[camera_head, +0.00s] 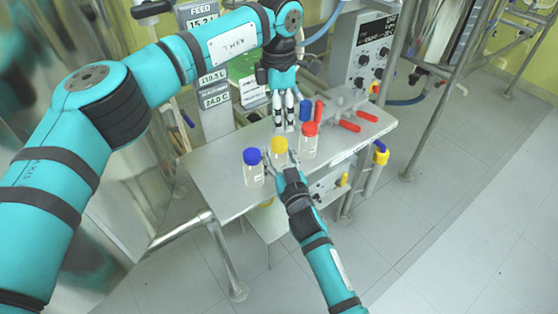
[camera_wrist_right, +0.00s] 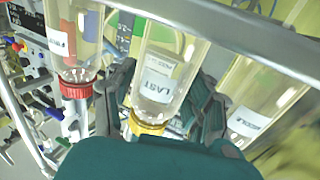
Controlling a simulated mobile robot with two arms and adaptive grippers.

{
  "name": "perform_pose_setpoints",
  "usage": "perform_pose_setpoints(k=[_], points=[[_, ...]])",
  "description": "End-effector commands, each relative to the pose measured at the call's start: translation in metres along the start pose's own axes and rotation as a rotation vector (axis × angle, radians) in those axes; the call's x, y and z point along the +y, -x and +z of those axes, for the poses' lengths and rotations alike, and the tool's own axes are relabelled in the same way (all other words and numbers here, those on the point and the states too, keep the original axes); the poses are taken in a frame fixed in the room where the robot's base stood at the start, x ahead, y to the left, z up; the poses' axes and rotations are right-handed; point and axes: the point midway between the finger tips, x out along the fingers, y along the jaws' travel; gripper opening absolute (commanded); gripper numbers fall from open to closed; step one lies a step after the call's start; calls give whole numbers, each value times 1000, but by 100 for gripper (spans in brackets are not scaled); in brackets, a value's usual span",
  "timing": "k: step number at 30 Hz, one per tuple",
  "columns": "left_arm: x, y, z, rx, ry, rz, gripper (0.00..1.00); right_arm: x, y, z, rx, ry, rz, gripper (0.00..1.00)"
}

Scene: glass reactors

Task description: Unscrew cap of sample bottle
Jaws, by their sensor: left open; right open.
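Three clear sample bottles stand upright on the metal table (camera_head: 215,185) in the head view: a blue-capped bottle (camera_head: 253,172), a yellow-capped bottle (camera_head: 279,155) and a red-capped bottle (camera_head: 309,145). My left gripper (camera_head: 284,126) is open, pointing down behind and above the yellow cap, apart from it. My right gripper (camera_head: 285,165) is open at the front of the yellow-capped bottle. In the right wrist view, which is upside down, its dark fingers stand on either side of the yellow-capped bottle (camera_wrist_right: 160,80); I cannot tell whether they touch. The lower bottle is partly hidden in the head view.
Red-handled valves (camera_head: 350,126) lie on the table's right side, with a blue handle (camera_head: 271,115) behind the bottles. A control box with knobs (camera_head: 362,50) stands behind. Metal posts and a steel vessel (camera_head: 135,215) flank the table.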

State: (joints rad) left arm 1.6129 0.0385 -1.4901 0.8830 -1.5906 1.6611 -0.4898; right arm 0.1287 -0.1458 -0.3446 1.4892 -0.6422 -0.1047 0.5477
Motion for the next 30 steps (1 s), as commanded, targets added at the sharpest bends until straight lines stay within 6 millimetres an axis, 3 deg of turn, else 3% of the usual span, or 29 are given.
perform_pose_setpoints(k=[3, 15, 30], points=[[0, 0, 0, 0, 0, 0, 58, 0, 0, 0, 0, 0, 0, 52], [0, 0, 0, 0, 0, 0, 58, 0, 0, 0, 0, 0, 0, 0], [0, 0, 0, 0, 0, 0, 58, 0, 1, 0, -1, 0, 0, 0]])
